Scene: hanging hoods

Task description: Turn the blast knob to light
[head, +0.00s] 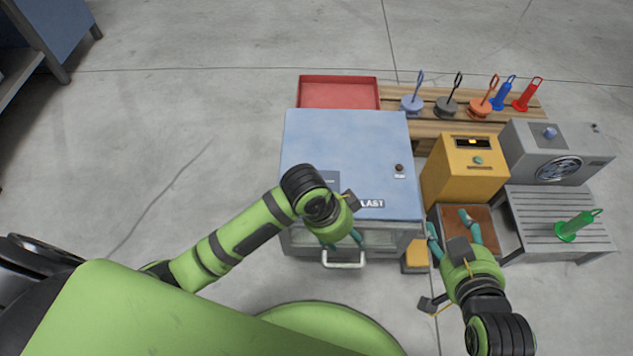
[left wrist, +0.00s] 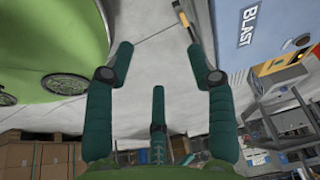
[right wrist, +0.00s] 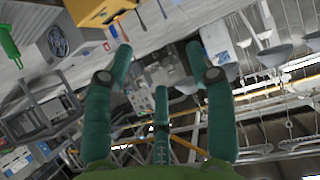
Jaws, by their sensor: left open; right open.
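The blue blast cabinet (head: 345,140) stands in the middle of the head view with a "BLAST" label on its front panel. The small dark blast knob (head: 399,168) is at the right of that panel; its pointer setting is too small to read. My left gripper (head: 345,243) is open and empty, in front of the cabinet near its silver handle (head: 344,265), below and left of the knob. My left forearm hides part of the panel. My right gripper (head: 448,222) is open and empty, right of the cabinet and below the knob, apart from it.
A yellow box (head: 465,165) with a small display and a grey fan unit (head: 560,150) stand to the right. A slatted bench (head: 540,205) holds a green tool (head: 580,226). A red tray (head: 338,92) and several hooked tools are behind. Floor at left is clear.

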